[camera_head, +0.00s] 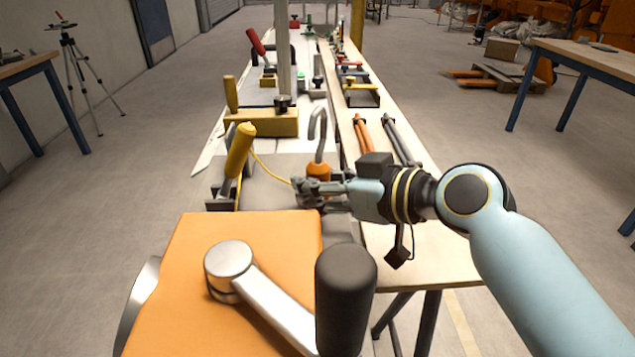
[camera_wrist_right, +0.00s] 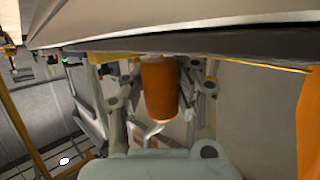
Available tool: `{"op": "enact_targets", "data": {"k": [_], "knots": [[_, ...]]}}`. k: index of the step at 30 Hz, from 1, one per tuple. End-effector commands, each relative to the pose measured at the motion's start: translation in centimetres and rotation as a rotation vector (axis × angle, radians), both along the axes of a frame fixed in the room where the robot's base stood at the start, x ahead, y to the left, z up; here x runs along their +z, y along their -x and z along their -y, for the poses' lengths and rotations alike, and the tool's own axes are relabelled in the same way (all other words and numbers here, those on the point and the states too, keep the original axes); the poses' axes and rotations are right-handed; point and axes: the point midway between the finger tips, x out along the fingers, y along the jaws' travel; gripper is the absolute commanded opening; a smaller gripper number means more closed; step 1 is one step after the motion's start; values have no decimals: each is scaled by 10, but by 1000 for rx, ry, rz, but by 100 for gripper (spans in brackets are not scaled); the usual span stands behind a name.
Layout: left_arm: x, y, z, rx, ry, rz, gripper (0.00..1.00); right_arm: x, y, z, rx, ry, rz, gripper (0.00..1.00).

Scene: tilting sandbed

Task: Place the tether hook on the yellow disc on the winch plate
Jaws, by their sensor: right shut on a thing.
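The tether hook is a silver hook (camera_head: 318,128) with an orange grip (camera_head: 319,171). In the head view it stands roughly upright, with its curve at the top. My right gripper (camera_head: 312,190) is shut on the orange grip. In the right wrist view, the orange grip (camera_wrist_right: 160,92) sits between the fingers and part of the silver hook (camera_wrist_right: 151,133) shows beyond it. A yellow cord (camera_head: 268,170) runs toward the hook from the left. A grey plate (camera_head: 270,198) lies behind the orange box. I cannot make out the yellow disc. My left gripper is out of view.
An orange box (camera_head: 185,260) with a silver crank (camera_head: 262,298) and black knob (camera_head: 345,290) fills the near front. A yellow-handled lever (camera_head: 239,150) stands left of the hook. Orange and grey rods (camera_head: 400,140) lie on the board at right.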

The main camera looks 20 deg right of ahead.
Motion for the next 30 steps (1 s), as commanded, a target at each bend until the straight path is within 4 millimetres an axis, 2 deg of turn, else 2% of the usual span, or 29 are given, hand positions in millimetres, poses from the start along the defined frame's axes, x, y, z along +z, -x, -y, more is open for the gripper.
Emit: {"op": "enact_targets", "data": {"k": [9,10,15,23,28,30], "knots": [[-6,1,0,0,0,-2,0,-7,0,0,0,1,-1,1],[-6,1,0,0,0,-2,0,-8,0,0,0,1,-2,30],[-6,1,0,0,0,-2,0,-8,1,0,1,1,-4,51],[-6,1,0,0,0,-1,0,-8,1,0,1,2,-5,51],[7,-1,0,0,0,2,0,7,1,0,1,1,-2,51],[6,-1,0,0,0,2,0,8,10,7,1,7,-3,51]]}}
